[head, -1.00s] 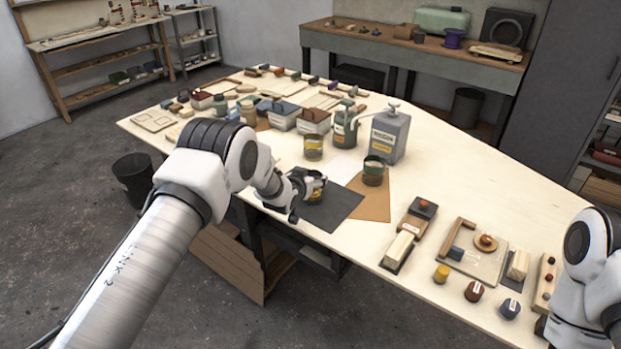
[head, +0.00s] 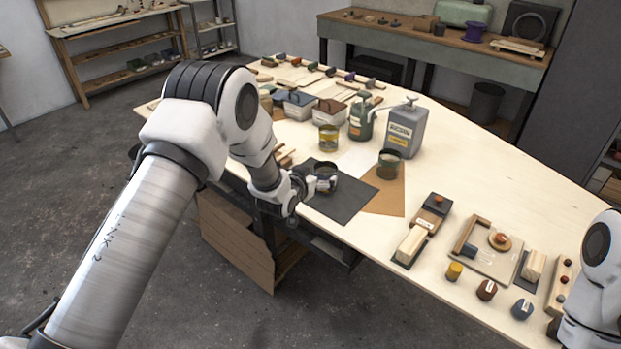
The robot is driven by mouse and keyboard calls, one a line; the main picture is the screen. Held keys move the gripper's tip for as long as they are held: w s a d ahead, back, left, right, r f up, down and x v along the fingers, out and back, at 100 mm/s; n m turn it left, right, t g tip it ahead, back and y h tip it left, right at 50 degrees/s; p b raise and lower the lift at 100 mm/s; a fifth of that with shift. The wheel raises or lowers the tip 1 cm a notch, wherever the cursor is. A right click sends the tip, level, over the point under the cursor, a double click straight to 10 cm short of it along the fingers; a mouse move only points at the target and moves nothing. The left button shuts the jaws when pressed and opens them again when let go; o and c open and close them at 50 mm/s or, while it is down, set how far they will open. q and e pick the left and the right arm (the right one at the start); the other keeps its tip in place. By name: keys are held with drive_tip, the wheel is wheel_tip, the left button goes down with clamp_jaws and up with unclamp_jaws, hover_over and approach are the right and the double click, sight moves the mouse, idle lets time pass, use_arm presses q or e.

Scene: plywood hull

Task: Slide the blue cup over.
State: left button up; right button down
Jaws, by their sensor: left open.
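A dark, open-topped tin cup (head: 326,172) stands on the dark grey mat (head: 340,205) near the front edge of the workbench. I cannot make out its colour clearly as blue. My left gripper (head: 311,183) is open beside the cup's left and near side, with its fingertips close to the cup. I cannot tell whether they touch it. Two similar cups stand farther back: one with a yellow label (head: 328,139) and one on the brown mat (head: 389,165). My right arm shows at the right edge, but its gripper is out of sight.
A grey jug (head: 405,130) and a green can (head: 361,121) stand behind the cups. To the right lie a wooden tray (head: 482,262), a block on a dark base (head: 411,243) and small yellow, brown and dark blue pots (head: 522,309). Bare bench lies right of the brown mat.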

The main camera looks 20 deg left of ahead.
use_arm(q)
drive_tip(key=shift+v, duration=1.55)
